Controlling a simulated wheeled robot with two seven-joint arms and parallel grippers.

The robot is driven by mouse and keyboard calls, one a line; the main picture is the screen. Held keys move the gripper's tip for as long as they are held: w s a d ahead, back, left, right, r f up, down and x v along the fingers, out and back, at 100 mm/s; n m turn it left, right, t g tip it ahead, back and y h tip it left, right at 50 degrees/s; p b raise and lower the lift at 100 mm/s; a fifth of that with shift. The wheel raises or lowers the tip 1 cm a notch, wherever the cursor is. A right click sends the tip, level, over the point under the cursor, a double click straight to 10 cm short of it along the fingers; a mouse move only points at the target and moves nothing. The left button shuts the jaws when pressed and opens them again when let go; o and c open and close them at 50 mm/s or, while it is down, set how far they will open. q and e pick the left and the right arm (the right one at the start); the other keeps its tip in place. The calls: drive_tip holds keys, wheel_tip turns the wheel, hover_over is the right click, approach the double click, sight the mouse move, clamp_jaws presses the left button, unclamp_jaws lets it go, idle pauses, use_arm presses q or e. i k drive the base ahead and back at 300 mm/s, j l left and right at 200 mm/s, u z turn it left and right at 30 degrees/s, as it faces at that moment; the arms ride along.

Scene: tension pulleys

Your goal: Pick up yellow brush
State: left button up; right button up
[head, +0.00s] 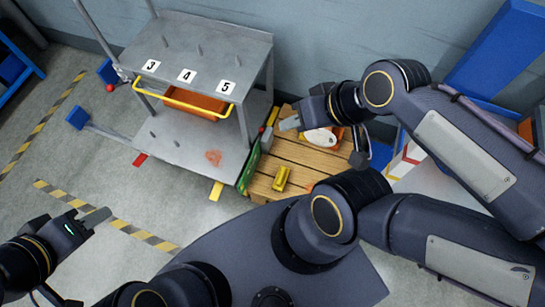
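A small yellow block-like object (282,179), which looks like the yellow brush, lies on the slatted wooden surface (315,160) right of the cart. My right gripper (324,142) is above the back of this surface, with its fingers spread apart and the yellow object below and to the left. Nothing shows held in it. My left gripper (86,258) is over bare floor at the lower left, far from the brush. Its fingers look spread and empty.
A grey metal cart (200,45) with labels 3, 4, 5 and an orange bin (197,102) stands left of the wooden surface. A white and orange object (318,137) lies under my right gripper. A blue panel (495,55) is at the right.

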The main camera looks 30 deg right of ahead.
sight(281, 178)
drive_tip(key=i+j+z, duration=0.1)
drive_tip(key=z, duration=0.25)
drive_tip(key=j+z, duration=0.2)
drive_tip(key=z, duration=0.15)
drive_tip(key=j+z, duration=0.2)
drive_tip(key=z, duration=1.8)
drive_tip(key=i+j, duration=0.05)
drive_tip(key=j, duration=0.05)
